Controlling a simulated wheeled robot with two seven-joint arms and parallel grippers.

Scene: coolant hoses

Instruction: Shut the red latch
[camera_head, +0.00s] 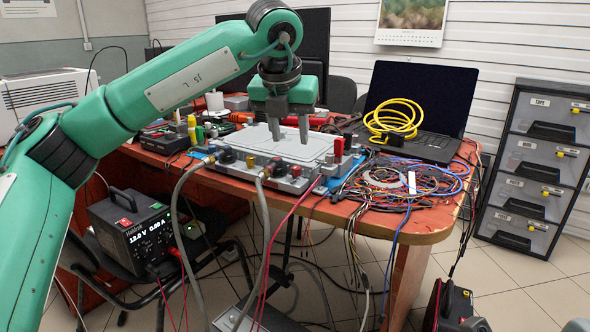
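My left gripper (289,138) points down over the grey cold plate unit (250,143) on the workbench. Its two fingers are apart with nothing visible between them. Hose fittings line the unit's front edge. A red part (338,148) stands upright at the unit's right corner, to the right of the fingers. Smaller red parts (276,163) sit on the front fittings, below the fingers. I cannot tell for certain which red part is the latch. Grey hoses (176,205) hang from the fittings. My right gripper is not in view.
A tangle of wires (405,183) covers the bench's right side, before a laptop (420,100) with a yellow cable coil (393,118). Tools and small parts crowd the back left. A power supply (135,235) stands below the bench. Drawers (535,165) stand at right.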

